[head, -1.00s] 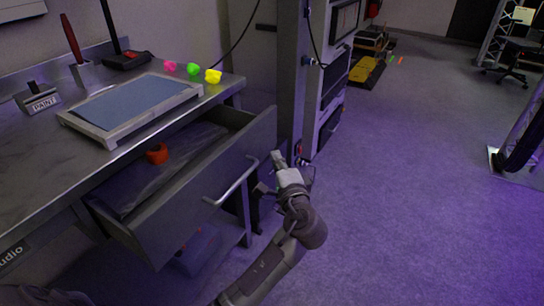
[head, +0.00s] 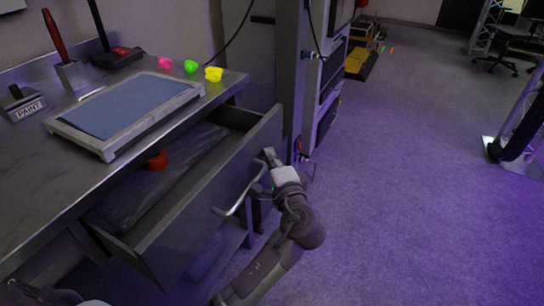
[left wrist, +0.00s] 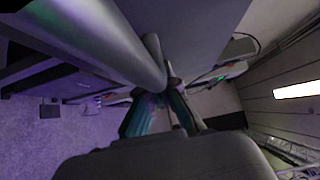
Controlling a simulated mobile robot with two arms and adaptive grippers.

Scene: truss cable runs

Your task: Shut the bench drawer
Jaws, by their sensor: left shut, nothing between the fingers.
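The bench drawer (head: 205,212) stands open under the bench top in the head view. A bar handle (head: 236,200) is on its front. A red ring-like thing (head: 157,160) and a dark, clear-looking bag (head: 160,185) lie inside. My left gripper (head: 269,157) is shut and empty, at the far end of the handle, close to the drawer front. In the left wrist view its fingertips (left wrist: 163,92) are beside a thick grey bar, seemingly the handle (left wrist: 130,50); contact is unclear. My right gripper is not in view.
The bench top (head: 40,160) holds a framed blue pad (head: 125,105), a paint block (head: 22,104), a red-handled tool (head: 55,38) and pink, green and yellow pieces (head: 213,74). A grey upright (head: 289,60) stands beyond the drawer.

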